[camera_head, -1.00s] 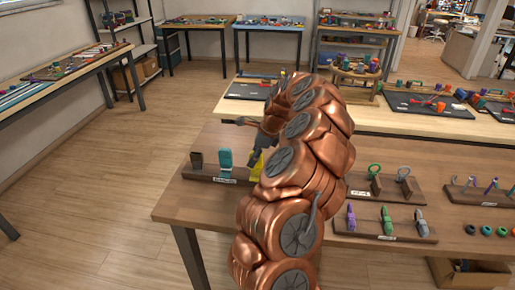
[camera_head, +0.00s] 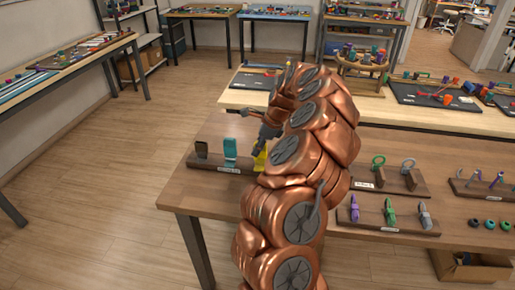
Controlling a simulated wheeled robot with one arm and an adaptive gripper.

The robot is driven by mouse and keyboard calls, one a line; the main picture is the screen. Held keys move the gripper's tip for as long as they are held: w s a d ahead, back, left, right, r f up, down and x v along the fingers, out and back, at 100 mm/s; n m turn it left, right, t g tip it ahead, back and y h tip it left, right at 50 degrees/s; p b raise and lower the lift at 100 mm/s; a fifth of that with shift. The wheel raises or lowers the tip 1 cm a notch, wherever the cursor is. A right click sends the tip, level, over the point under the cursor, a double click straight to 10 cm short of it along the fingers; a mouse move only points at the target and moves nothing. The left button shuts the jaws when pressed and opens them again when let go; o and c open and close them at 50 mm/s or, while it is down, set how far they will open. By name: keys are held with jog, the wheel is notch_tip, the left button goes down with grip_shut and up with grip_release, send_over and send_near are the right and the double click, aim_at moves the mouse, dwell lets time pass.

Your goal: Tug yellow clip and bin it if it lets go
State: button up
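The yellow clip (camera_head: 261,159) stands at the right end of a dark wooden rack (camera_head: 213,164) at the table's left side. My copper arm covers its right part. A teal clip (camera_head: 230,151) and a dark brown piece (camera_head: 201,150) stand upright on the same rack. My gripper (camera_head: 263,139) is a dark grey shape just above the yellow clip, mostly hidden by my arm. I cannot tell whether it touches the clip or whether its fingers are open.
Right of my arm, a rack (camera_head: 388,226) holds purple, green and grey clips, with another rack of rings (camera_head: 378,161) behind it. A cardboard box (camera_head: 470,266) sits under the table at right. The tabletop's front left (camera_head: 205,192) is clear.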

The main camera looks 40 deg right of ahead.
aim_at(266, 144)
jog(key=o, duration=0.4)
jog(key=shift+r, duration=0.1)
jog(key=shift+b+v, duration=0.9)
jog(key=shift+v, duration=2.9)
jog(key=shift+s, duration=0.1)
jog(key=shift+c, duration=0.2)
